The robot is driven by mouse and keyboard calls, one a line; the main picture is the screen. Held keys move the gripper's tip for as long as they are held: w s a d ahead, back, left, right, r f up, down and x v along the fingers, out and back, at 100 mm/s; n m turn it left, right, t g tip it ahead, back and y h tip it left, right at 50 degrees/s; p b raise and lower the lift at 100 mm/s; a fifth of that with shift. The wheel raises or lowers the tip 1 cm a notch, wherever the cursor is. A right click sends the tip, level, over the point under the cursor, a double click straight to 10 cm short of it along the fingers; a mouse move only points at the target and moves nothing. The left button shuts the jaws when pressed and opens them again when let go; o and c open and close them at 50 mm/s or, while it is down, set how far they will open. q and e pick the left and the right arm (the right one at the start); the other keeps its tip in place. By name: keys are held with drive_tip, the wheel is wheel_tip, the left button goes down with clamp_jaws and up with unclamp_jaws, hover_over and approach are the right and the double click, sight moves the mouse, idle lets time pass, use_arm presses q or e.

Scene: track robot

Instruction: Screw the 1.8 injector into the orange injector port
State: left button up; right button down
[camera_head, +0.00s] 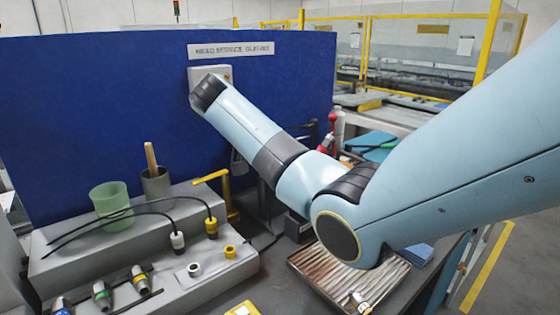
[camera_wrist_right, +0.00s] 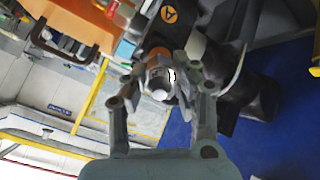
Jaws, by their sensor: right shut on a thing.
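In the right wrist view, my right gripper (camera_wrist_right: 161,82) is shut on a short metallic cylinder, seemingly an injector (camera_wrist_right: 158,90). Its label is too small to read. An orange ring (camera_wrist_right: 157,54) lies right behind the cylinder, in line with it. I cannot tell whether the cylinder is seated in it. In the head view, my right arm reaches across toward the blue panel; its gripper and the held part are hidden. Blue (camera_head: 62,306), green (camera_head: 101,292) and yellow (camera_head: 138,280) banded injectors lie at the lower left. My left gripper is out of view.
A grey stepped block (camera_head: 75,268) holds a green cup (camera_head: 111,203), a grey cup (camera_head: 157,187) and two black cables. A ribbed metal tray (camera_head: 325,280) with a small part (camera_head: 360,302) sits below my elbow. The blue panel (camera_head: 100,110) stands behind.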

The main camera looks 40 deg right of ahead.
drive_tip(key=m+b, duration=0.4)
drive_tip(key=m, duration=0.1)
drive_tip(key=shift+f+m, duration=0.15)
drive_tip(key=shift+m, duration=0.25)
drive_tip(key=shift+m+b, duration=0.35)
drive_tip(key=shift+m, duration=0.25)
drive_tip(key=shift+m+b, duration=0.4)
drive_tip(key=shift+b, duration=0.1)
drive_tip(key=m+b, duration=0.2)
drive_tip(key=m, duration=0.1)
drive_tip(key=shift+b, duration=0.3)
drive_tip(key=m, duration=0.3)
drive_tip(key=shift+m, duration=0.4)
drive_tip(key=m, duration=0.4)
